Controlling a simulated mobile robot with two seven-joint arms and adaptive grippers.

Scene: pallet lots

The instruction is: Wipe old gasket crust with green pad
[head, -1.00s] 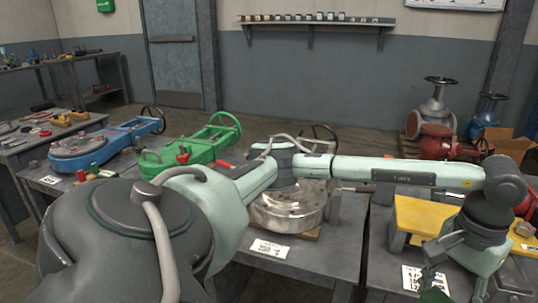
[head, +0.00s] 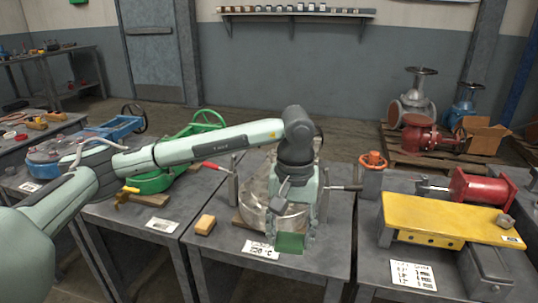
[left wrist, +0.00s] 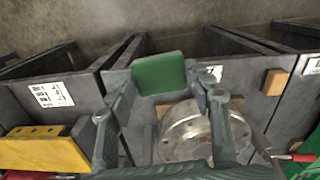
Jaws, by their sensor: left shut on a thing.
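My left gripper (head: 290,236) is shut on a green pad (head: 290,243) and points down over the front of the middle bench. In the left wrist view the green pad (left wrist: 159,73) sits between the fingertips. A silvery round metal flange (head: 258,205) lies on that bench, partly hidden behind my gripper. It also shows in the left wrist view (left wrist: 185,135), with bolt holes in its face. The pad appears above the bench near the flange's front side; contact cannot be told. Gasket crust cannot be made out clearly. My right gripper is not in view.
Clamp posts stand beside the flange. A yellow plate (head: 450,221) and a red cylinder (head: 483,187) occupy the right bench. A green valve (head: 155,181) is on the left bench.

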